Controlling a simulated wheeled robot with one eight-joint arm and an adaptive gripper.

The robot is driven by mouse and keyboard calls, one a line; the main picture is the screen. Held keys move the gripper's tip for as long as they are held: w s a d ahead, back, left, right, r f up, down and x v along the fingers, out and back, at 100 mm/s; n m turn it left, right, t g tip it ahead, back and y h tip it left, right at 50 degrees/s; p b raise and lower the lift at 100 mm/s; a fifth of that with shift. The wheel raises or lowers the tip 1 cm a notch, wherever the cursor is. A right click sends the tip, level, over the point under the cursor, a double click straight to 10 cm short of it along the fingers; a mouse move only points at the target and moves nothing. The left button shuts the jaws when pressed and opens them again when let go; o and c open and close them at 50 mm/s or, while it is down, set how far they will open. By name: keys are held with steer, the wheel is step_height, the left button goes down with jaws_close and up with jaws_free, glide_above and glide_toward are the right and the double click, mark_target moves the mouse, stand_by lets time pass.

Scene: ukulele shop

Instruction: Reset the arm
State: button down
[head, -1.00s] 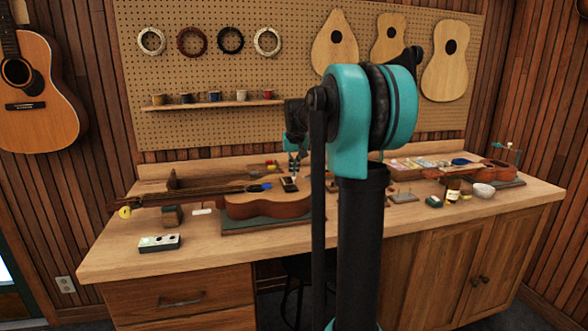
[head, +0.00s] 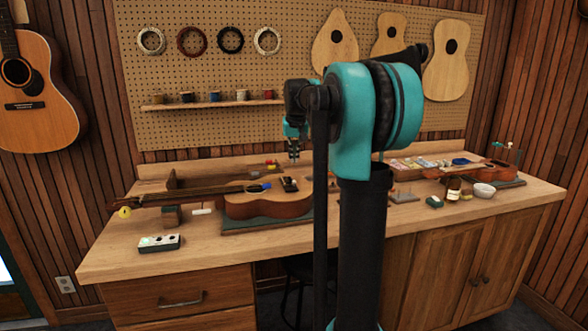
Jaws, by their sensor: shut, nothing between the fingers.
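My gripper (head: 294,155) shows in the head view just left of my teal and black arm. It points down and hangs above the workbench (head: 110,262), over the right end of a ukulele body (head: 262,204). Its fingers are shut with nothing between them. A gap shows between the fingertips and the ukulele's bridge (head: 289,184). My arm hides the middle of the bench behind it.
A white box with knobs (head: 159,243) sits at the bench's front left. A second ukulele (head: 470,171), a white bowl (head: 484,190) and a small bottle (head: 453,188) are at the right. A shelf with several small pots (head: 213,104) is on the pegboard behind.

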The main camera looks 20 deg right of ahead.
steer(key=v, duration=0.6)
steer(key=s+a+f+n, duration=0.1)
steer(key=s+a+f, duration=0.2)
steer(key=s+f, duration=1.4)
steer(key=s+a+f, duration=0.3)
steer(key=s+f, duration=1.4)
steer(key=f, duration=0.1)
steer(key=shift+n+y, duration=0.3)
steer(key=shift+n, duration=0.1)
